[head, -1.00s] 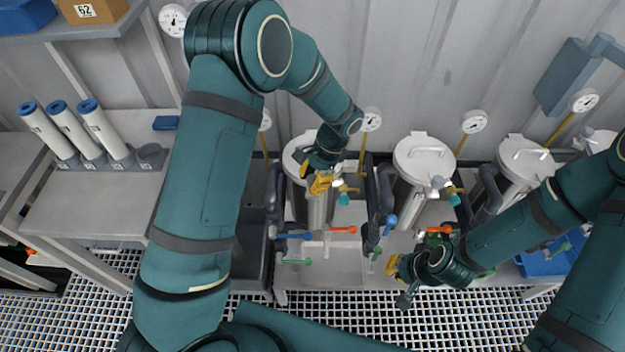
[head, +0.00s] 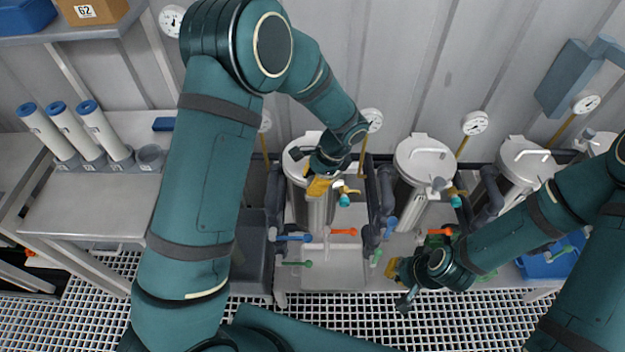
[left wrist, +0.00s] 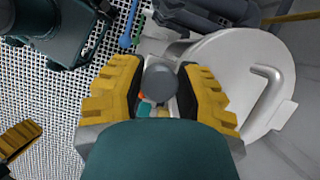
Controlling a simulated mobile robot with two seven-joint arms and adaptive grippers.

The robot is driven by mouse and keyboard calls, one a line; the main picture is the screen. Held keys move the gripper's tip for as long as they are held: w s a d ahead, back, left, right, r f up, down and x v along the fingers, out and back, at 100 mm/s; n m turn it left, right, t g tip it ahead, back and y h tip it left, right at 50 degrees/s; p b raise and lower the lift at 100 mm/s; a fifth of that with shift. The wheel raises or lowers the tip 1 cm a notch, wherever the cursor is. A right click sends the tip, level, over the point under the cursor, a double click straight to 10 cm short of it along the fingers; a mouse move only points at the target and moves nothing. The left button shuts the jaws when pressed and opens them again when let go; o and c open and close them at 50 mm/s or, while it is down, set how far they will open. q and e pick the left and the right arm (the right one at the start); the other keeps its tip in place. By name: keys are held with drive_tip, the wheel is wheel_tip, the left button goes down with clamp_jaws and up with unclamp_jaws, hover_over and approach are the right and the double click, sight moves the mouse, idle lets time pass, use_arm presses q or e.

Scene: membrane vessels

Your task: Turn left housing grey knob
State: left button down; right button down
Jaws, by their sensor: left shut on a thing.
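The left housing (head: 318,208) is a pale upright vessel with a round lid, partly covered by my left arm. My left gripper (head: 318,187) is at its upper front, with yellow fingers pointing down. In the left wrist view, the round grey knob (left wrist: 161,83) sits between the two yellow fingers of my left gripper (left wrist: 160,90), which are shut on it. The housing's lid (left wrist: 228,85) with its bar handle lies just right of the fingers. In the head view the knob is hidden by the gripper. My right gripper (head: 398,283) is low, right of centre; its opening is unclear.
Another lidded vessel (head: 424,158) stands to the right, with pressure gauges (head: 474,123) behind. Blue (head: 294,237), orange (head: 343,232) and green (head: 297,263) lever handles lie below the left housing. Dark pipes (head: 372,205) run close to its right side.

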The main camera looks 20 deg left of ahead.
use_arm(q)
drive_tip(key=shift+s+f, duration=0.1)
drive_tip(key=c, duration=0.6)
unclamp_jaws()
drive_tip(key=v, duration=1.2)
